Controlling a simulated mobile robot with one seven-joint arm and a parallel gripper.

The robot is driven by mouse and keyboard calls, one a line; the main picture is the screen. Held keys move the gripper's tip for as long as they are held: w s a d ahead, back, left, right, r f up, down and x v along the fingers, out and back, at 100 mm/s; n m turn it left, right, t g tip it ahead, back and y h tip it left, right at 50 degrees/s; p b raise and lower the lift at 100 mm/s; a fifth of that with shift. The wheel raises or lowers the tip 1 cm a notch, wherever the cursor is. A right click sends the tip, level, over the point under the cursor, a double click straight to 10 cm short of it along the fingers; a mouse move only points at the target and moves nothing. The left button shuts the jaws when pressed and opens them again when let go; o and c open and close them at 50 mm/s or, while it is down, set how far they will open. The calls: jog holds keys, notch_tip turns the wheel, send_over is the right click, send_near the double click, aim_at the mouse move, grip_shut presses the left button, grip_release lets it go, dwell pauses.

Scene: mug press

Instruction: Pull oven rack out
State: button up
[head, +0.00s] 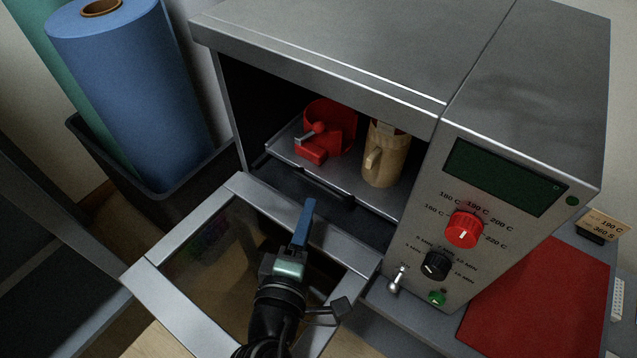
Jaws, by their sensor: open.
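The oven (340,52) stands with its glass-windowed door (185,292) folded down toward me. Inside, the oven rack (290,153) is a flat grey shelf with a dark handle bar along its front edge (322,186). On the rack stand a red mug press (318,145) and a tan mug (384,160). My gripper (303,222) is over the opened door, in front of the rack, with its blue finger pointing toward the cavity. It is open and appears empty, apart from the rack's front edge. One finger hides the other.
The oven's right panel has a red dial (464,230), a black dial (436,265) and a display. A red mat (540,300) lies on the table at right. A dark bin (150,190) holding blue and green rolls stands left.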

aim_at(318, 184)
jog(key=b+x, duration=0.2)
jog(key=x, duration=0.7)
jog(key=shift+w, duration=0.1)
grip_shut()
dwell(1.2)
